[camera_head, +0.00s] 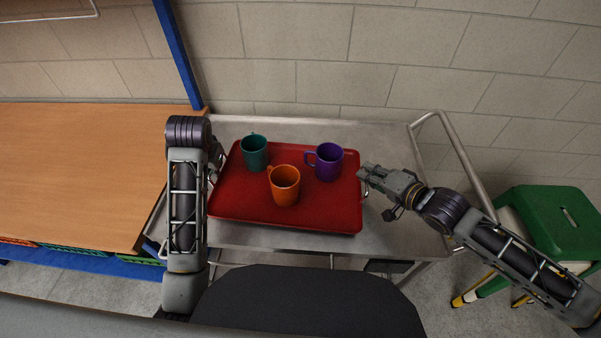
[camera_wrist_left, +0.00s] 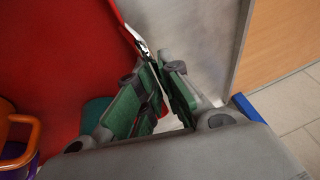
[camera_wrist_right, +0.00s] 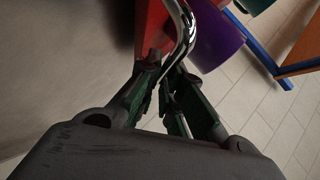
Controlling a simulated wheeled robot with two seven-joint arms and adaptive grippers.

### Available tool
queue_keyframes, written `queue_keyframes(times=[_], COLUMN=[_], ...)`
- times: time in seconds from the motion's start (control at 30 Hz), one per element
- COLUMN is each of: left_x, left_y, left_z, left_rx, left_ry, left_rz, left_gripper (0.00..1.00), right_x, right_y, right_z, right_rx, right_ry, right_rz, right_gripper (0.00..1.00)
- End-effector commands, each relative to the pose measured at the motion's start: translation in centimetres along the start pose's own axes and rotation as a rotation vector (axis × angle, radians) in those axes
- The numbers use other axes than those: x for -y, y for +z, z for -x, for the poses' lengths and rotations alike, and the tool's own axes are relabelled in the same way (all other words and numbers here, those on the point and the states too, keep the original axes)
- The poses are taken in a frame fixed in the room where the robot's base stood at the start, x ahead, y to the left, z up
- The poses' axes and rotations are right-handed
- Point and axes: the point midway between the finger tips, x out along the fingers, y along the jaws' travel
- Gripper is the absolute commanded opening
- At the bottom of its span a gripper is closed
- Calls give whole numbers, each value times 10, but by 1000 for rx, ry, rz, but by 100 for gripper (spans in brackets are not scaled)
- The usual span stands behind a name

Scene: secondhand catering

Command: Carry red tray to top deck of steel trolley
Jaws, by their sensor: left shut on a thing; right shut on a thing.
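The red tray (camera_head: 235,205) is over the top deck of the steel trolley (camera_head: 400,230); I cannot tell if it touches the deck. A teal mug (camera_head: 254,153), an orange mug (camera_head: 285,187) and a purple mug (camera_head: 328,162) stand upright on it. My left gripper (camera_head: 216,163) is at the tray's left side, partly hidden by its arm. In the left wrist view its fingers (camera_wrist_left: 158,82) are shut on the tray's metal handle. My right gripper (camera_head: 364,180) is at the right side. In the right wrist view its fingers (camera_wrist_right: 170,85) are shut on the other chrome handle (camera_wrist_right: 186,30).
A wooden-topped table (camera_head: 80,170) with a blue frame stands close against the trolley's left. The trolley's push rail (camera_head: 462,155) rises at its right end. A green stool (camera_head: 555,222) stands on the floor at right. A block wall is behind.

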Motion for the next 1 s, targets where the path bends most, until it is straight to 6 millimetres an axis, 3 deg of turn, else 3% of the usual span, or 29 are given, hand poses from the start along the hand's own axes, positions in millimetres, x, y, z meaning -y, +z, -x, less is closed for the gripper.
queue_keyframes(times=[0.87,0.9,1.0], left_x=[-4,-4,-4], left_y=[4,5,5], left_z=[-12,-13,-13], left_rx=[-4,-1,-1], left_ry=[2,3,3], left_rz=[-1,-2,-2], left_gripper=[0,9,22], right_x=[-9,-11,-11], right_y=[6,7,6], right_z=[-6,-6,-6], right_rx=[0,2,1], right_ry=[-8,-3,-3], right_rz=[1,-1,-1], right_gripper=[0,10,22])
